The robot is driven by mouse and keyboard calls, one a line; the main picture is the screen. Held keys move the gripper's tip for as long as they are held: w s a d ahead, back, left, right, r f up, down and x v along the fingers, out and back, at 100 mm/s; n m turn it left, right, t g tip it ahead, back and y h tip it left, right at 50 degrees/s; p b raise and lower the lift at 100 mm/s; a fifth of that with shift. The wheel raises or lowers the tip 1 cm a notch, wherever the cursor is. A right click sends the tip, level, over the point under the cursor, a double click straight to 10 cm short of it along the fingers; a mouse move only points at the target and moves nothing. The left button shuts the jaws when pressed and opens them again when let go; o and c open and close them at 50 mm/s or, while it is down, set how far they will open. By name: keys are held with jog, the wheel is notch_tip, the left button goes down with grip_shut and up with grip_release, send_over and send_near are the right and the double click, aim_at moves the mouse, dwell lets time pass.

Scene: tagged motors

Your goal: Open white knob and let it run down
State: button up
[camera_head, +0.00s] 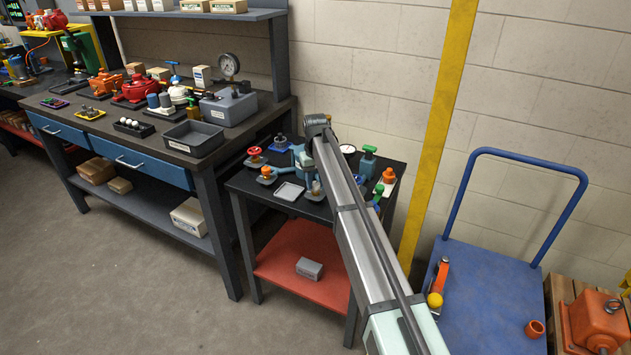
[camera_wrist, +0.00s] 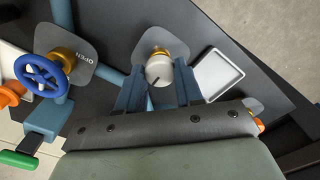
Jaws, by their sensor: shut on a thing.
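The white knob (camera_wrist: 159,72) is round, with a short dark mark on its face, and sits on a brass body on a grey plate. My gripper (camera_wrist: 158,88) has one blue finger on each side of the knob and is shut on it in the wrist view. In the head view my arm reaches down over the small dark table (camera_head: 235,184) and hides most of the knob's area. I cannot tell from the mark alone how far the knob is turned.
A blue handwheel (camera_wrist: 41,78) on a plate marked OPEN is left of my gripper, with an orange and a green handle near it. A white tray (camera_wrist: 218,75) lies close on the right. A red valve (camera_head: 254,152) and green-topped valve (camera_head: 369,150) stand on the table.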

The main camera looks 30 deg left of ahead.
jog(key=n, duration=0.4)
jog(key=shift+n, duration=0.4)
jog(key=n, duration=0.4)
jog(key=shift+n, duration=0.3)
jog(key=n, duration=0.4)
jog(key=shift+n, duration=2.3)
jog(key=o, duration=1)
jog(key=shift+o, duration=0.2)
